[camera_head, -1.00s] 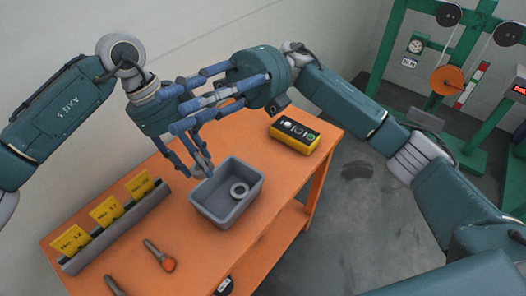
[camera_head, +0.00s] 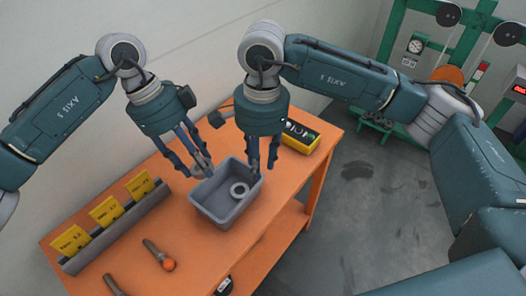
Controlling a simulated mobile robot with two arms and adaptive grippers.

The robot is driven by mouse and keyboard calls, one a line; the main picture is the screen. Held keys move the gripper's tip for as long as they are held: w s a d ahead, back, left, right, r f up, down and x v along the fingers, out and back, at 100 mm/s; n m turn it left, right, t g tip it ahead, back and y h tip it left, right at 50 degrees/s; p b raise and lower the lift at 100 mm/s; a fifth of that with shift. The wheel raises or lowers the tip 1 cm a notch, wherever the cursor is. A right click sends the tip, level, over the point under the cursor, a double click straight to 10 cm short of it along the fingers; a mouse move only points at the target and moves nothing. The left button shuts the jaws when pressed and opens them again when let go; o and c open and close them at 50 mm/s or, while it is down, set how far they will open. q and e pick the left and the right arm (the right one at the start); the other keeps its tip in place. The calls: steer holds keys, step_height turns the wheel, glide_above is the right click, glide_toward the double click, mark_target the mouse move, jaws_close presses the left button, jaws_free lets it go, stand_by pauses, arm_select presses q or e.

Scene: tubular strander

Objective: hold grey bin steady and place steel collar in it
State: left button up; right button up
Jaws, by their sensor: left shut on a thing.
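The grey bin (camera_head: 217,217) stands on the orange table. The steel collar (camera_head: 239,190), a grey ring, lies inside the bin near its back right wall. My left gripper (camera_head: 202,172) is shut on the bin's back left rim; its fingertips partly cover that corner. My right gripper (camera_head: 262,170) points down at the bin's back right edge, its fingers apart with nothing between them. It is clear of the collar. I cannot tell whether its near finger touches the rim.
A yellow and black box (camera_head: 299,139) with round parts on top sits behind my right gripper. A grey rack (camera_head: 120,228) with yellow number cards runs along the table's left.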

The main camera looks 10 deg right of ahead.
steer(key=shift+n+t, duration=0.4)
steer(key=shift+n, duration=0.5)
steer(key=w+f, duration=0.1)
steer(key=f, duration=0.7)
steer(key=w+f, duration=0.1)
steer(key=f, duration=0.3)
steer(key=shift+w+d, duration=0.35)
steer(key=shift+d, duration=0.05)
steer(key=shift+c, duration=0.2)
jaws_close()
